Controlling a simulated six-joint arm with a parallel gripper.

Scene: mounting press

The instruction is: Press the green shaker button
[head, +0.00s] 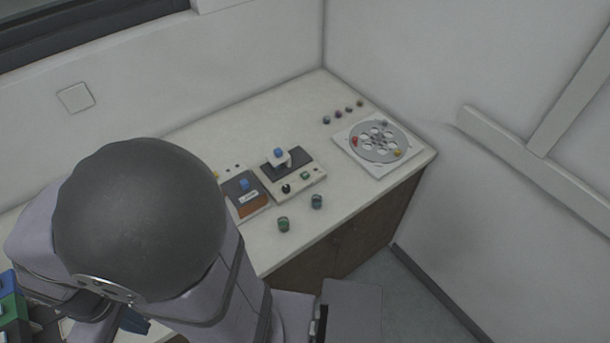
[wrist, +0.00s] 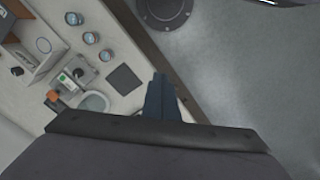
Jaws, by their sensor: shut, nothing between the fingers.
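A beige device (head: 296,187) with a dark top plate, a black knob and a small green button (head: 305,176) sits mid-counter in the head view; it looks like the shaker. A white block with a blue top stands on its plate. My gripper (wrist: 160,88) is shut and empty in the wrist view, its dark blue fingers over the counter's edge. In the head view my arm covers the left foreground, and my gripper is mostly hidden far from the beige device. A small green patch (wrist: 62,77) shows on a grey device in the wrist view; I cannot tell whether it is a button.
A round-disc device (head: 374,162) is at the right. In the wrist view, a black square (wrist: 124,79) lies near my fingers.

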